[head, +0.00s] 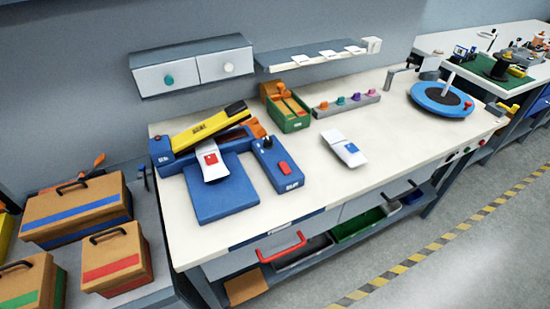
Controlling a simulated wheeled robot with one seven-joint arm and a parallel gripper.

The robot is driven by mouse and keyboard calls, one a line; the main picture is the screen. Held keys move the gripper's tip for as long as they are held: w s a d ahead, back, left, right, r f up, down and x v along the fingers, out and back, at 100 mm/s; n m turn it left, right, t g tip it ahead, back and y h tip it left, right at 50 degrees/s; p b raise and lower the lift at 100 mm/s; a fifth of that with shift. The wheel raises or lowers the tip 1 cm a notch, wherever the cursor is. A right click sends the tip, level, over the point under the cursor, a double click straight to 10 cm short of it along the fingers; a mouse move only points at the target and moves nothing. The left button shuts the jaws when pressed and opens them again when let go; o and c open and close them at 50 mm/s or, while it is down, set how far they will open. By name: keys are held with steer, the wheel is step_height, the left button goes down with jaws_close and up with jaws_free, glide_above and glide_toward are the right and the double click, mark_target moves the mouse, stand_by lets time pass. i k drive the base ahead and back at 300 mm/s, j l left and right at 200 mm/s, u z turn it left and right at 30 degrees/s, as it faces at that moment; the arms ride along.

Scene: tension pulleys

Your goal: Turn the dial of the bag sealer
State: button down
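The bag sealer (220,195) is a blue machine at the left of the white workbench, with a raised, tilted yellow arm (204,124). A white bag with a red label (211,166) lies across it under the arm. At its right is a blue control box (268,164) with a red button or switch (284,168). A small dark knob that looks like the dial (267,143) is on the box's upper end. Its setting is too small to read. My gripper is not in view.
A white pouch with a blue label (345,147) lies right of the control box. Behind are a green bin (290,122) and a grey strip with several coloured knobs (347,104). A blue turntable (441,99) stands at the right. Brown cases (76,212) stand left. The bench's front middle is clear.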

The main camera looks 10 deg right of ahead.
mark_target(268, 143)
steer(key=i+l, duration=0.2)
steer(key=i, duration=0.15)
steer(key=i+l, duration=0.2)
steer(key=i, duration=0.2)
steer(key=i+l, duration=0.2)
steer(key=i, duration=0.15)
